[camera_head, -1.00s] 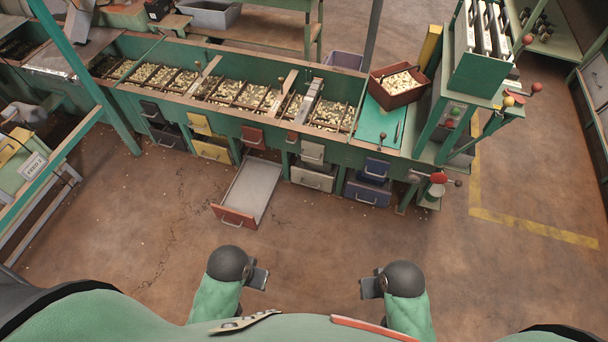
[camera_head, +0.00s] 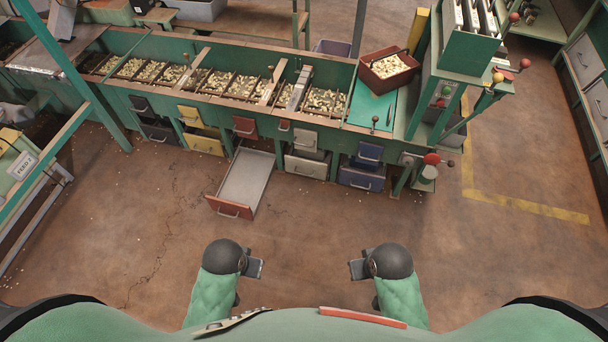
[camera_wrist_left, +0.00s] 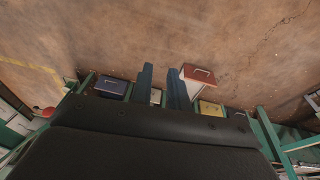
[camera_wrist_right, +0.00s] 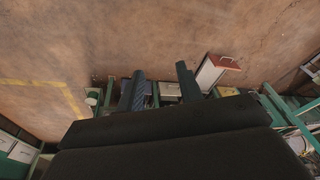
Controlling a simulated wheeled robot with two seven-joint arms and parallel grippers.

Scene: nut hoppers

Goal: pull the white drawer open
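The white drawer (camera_head: 305,167) is shut in the bench's lower front, below a pale flap (camera_head: 304,139). It has a bar handle on its face. It shows small between the fingers in the left wrist view (camera_wrist_left: 156,97) and in the right wrist view (camera_wrist_right: 170,90). My left gripper (camera_head: 255,268) and right gripper (camera_head: 357,270) are held in front of my body, well back from the bench and apart from the drawer. Both are empty, with a gap between their fingers.
A red-fronted drawer (camera_head: 230,208) is pulled far out, left of the white one. A blue drawer (camera_head: 362,179) is shut to the right, a yellow one (camera_head: 204,143) to the left. Hoppers of nuts line the bench top. The floor before the white drawer is clear.

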